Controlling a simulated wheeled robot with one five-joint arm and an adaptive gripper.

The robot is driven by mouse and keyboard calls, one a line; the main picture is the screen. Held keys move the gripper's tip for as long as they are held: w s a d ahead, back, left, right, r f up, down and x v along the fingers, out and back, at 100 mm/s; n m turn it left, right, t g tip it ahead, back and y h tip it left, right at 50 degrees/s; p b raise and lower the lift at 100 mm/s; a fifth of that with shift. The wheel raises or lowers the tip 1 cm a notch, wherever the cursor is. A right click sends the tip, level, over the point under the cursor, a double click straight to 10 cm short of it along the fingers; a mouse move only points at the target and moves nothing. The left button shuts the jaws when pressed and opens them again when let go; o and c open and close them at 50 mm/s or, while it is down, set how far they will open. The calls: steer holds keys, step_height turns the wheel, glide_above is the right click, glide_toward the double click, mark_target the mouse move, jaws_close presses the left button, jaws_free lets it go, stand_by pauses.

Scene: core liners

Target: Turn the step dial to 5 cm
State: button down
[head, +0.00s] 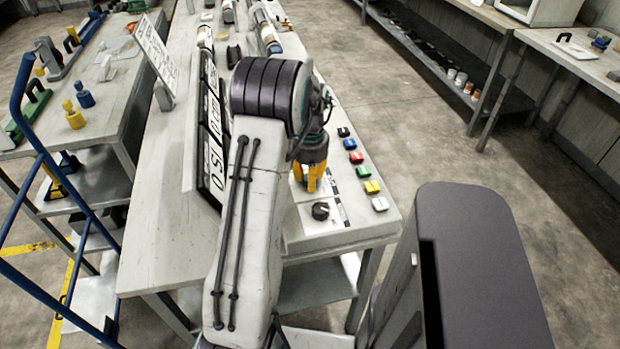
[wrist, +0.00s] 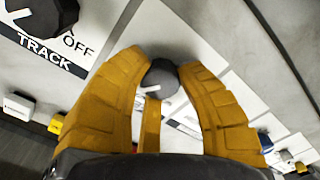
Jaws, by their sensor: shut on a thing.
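My gripper (head: 311,180), with yellow fingers, reaches down onto the sloping panel (head: 330,222) at the near end of the bench. In the wrist view its fingertips (wrist: 162,68) close around a dark round dial knob (wrist: 161,80), one on each side. A short white pointer mark (wrist: 152,88) shows on the knob. The fingers cover much of the scale around it, and I cannot read the setting or its name. In the head view my gripper hides this knob.
A second black knob (head: 320,211), marked TRACK and OFF in the wrist view (wrist: 45,15), sits nearby. Coloured buttons (head: 363,171) line the panel's right side. Large number displays (head: 213,165) stand left of my arm. A blue railing (head: 60,170) is further left.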

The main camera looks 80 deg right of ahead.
steer(key=shift+a+f+m, duration=0.2)
steer(key=shift+a+m, duration=0.05)
steer(key=shift+m, duration=0.55)
steer(key=c, duration=1.3)
jaws_free()
steer(key=shift+c, duration=0.2)
steer(key=o, duration=0.5)
steer(key=shift+d+r, duration=0.1)
steer(key=shift+r, duration=0.05)
steer(key=shift+d+r, duration=0.1)
steer(key=shift+r, duration=0.05)
steer(key=shift+r, duration=0.25)
step_height(320, 180, up, 11)
